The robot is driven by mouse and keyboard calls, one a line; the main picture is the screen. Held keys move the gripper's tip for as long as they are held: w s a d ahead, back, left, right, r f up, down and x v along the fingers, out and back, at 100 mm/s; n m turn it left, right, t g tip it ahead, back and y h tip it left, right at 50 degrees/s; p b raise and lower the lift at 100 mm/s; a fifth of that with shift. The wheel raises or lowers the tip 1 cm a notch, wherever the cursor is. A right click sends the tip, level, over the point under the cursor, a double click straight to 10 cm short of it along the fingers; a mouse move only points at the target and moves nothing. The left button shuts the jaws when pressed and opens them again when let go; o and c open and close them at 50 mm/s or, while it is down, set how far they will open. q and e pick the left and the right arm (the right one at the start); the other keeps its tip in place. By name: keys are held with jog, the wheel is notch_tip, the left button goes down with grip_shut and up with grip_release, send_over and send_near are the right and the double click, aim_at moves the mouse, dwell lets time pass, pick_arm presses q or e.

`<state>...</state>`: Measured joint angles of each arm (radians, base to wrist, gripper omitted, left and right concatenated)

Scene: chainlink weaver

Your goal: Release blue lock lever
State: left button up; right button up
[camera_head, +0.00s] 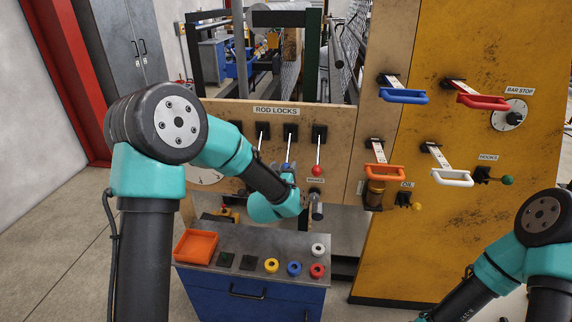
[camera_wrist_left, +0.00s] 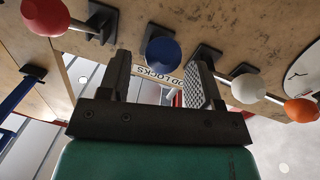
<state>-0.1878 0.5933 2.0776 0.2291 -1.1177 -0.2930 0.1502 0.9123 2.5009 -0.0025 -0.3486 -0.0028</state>
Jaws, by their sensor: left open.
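The blue lock lever hangs below its black mount on the ROD LOCKS panel, and its blue knob (camera_head: 286,167) is partly hidden by my left gripper. In the left wrist view, which looks upside down, the blue knob (camera_wrist_left: 163,53) sits in the gap between the fingers. My left gripper (camera_wrist_left: 163,72) is open, one finger on each side of the knob; I cannot tell whether either touches it. In the head view the left gripper (camera_head: 287,178) is just below the knob, its fingers mostly hidden. My right arm shows at lower right, its gripper out of view.
A red-knobbed lever (camera_head: 317,170) hangs just right of the blue one. A white knob (camera_wrist_left: 249,89) and an orange knob (camera_wrist_left: 300,110) show on the other side. A brake post (camera_head: 317,206) juts out nearby. A blue cabinet (camera_head: 250,285) with buttons stands below.

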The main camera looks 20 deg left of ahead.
aim_at(288, 152)
pick_arm(q)
jog(key=shift+w, duration=1.4)
jog(key=shift+c, duration=0.2)
grip_shut()
